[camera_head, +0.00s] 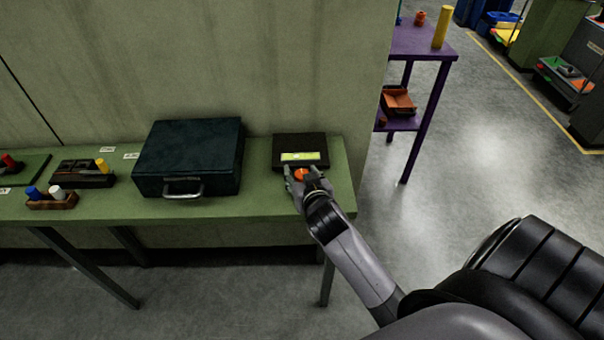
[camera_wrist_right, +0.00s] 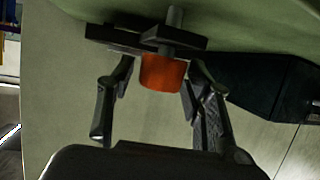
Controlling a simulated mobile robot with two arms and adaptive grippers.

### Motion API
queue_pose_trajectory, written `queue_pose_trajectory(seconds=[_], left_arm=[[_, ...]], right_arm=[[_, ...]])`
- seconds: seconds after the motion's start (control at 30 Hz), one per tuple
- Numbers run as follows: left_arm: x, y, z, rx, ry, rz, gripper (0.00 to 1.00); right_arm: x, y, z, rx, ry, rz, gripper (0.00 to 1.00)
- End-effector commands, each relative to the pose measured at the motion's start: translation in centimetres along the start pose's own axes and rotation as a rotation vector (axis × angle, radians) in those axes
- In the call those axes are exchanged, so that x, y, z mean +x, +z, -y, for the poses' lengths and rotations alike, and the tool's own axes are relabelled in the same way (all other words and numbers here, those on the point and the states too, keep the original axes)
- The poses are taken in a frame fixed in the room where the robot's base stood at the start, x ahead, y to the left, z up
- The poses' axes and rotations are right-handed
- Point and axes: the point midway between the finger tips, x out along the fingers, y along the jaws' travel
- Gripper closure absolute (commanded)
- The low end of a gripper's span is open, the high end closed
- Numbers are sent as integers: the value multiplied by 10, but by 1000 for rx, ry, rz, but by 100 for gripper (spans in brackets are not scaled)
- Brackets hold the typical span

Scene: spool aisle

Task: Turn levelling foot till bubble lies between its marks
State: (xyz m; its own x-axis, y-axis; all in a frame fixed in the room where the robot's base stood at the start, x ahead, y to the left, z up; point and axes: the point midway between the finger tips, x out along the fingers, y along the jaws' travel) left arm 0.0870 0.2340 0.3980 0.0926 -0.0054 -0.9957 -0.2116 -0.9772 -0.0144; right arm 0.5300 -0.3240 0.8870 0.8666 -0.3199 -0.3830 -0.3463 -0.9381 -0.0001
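A dark levelling block (camera_head: 315,142) stands at the right end of the green bench, with a yellow-green vial (camera_head: 303,157) on its front part. The bubble and its marks are too small to read. The orange foot knob (camera_head: 300,175) is at the front of the block; in the right wrist view the orange knob (camera_wrist_right: 163,72) sits under a dark plate. My right gripper (camera_head: 304,180) is at the knob, and in the right wrist view its fingers (camera_wrist_right: 160,85) stand either side of it, with a gap visible on the left. My left gripper is out of view.
A dark teal case (camera_head: 190,155) with a handle lies left of the block on the green bench (camera_head: 120,207). Small trays with coloured pegs (camera_head: 52,200) are further left. A purple table (camera_head: 425,42) stands beyond the bench's right end. Open floor lies in front and right.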

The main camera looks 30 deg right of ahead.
Motion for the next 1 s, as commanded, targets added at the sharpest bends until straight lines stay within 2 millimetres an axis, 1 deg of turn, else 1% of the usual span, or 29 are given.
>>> queue_pose_trajectory(seconds=[0.07, 0.57, 0.77, 1.0], left_arm=[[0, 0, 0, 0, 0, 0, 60], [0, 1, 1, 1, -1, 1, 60], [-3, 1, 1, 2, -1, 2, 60], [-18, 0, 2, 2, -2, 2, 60]], right_arm=[[0, 0, 0, 0, 0, 0, 61], [0, 0, 0, 0, 0, 0, 94], [0, -1, 0, -7, -10, 0, 95], [-2, -3, -2, -46, -92, 1, 95]])
